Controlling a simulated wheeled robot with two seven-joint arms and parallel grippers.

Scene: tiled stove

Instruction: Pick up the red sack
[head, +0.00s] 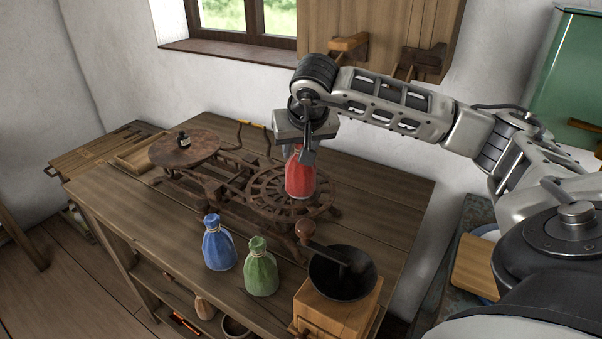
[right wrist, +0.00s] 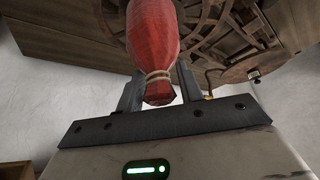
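The red sack (head: 301,180) stands upright on the right-hand round slotted plate (head: 263,197) of an old balance scale on the wooden table. My right gripper (head: 297,154) comes down from above, with its fingers on either side of the sack's tied top. In the right wrist view the red sack (right wrist: 155,40) shows between the two fingers (right wrist: 160,80), its tied neck toward the palm. The fingers sit close along the sack; whether they press on it cannot be told. My left gripper is out of view.
A blue sack (head: 219,245) and a green sack (head: 260,268) stand in front of the scale. A coffee grinder (head: 341,290) stands at the table's front right. A wooden cabinet (head: 375,30) hangs behind.

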